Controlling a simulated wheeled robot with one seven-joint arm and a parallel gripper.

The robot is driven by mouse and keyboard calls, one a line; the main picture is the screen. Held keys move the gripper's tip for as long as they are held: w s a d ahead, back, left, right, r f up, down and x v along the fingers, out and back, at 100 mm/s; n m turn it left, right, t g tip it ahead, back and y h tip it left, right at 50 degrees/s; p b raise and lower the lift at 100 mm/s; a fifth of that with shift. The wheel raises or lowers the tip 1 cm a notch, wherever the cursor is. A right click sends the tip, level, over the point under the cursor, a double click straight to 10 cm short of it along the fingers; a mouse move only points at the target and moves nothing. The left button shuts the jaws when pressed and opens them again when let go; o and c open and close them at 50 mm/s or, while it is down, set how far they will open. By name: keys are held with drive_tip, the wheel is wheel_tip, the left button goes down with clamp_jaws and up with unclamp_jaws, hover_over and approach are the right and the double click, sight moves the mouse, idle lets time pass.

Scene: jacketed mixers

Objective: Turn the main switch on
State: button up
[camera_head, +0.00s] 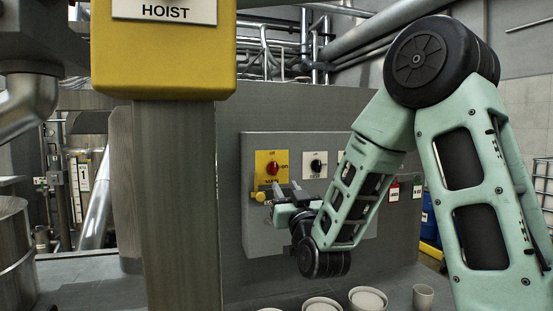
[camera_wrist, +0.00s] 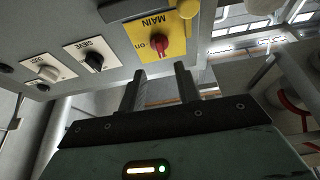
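The main switch is a red rotary knob (camera_head: 272,168) on a yellow plate (camera_head: 263,158) at the panel's upper left. In the wrist view the knob (camera_wrist: 161,44) shows upside down, with "MAIN" and "on" readable on the plate. Which mark the knob points to is too small to tell. My gripper (camera_head: 287,189) is in front of the panel, just below and right of the knob. In the wrist view its two fingers (camera_wrist: 161,73) are apart with nothing between them. The knob lies beyond the fingertips, roughly in line with the gap; contact is not visible.
The grey panel (camera_head: 257,237) also carries a black knob (camera_head: 315,166) right of the main switch. A steel column with a yellow hoist box (camera_head: 165,60) stands left. Several pale cups (camera_head: 368,299) stand below.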

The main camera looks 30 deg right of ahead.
sight(275, 169)
drive_tip(key=p+x, duration=0.3)
drive_tip(key=x, duration=0.5)
drive_tip(key=shift+w+d+r, duration=0.1)
drive_tip(key=shift+w+r, duration=0.1)
drive_tip(key=shift+w, duration=0.1)
clamp_jaws()
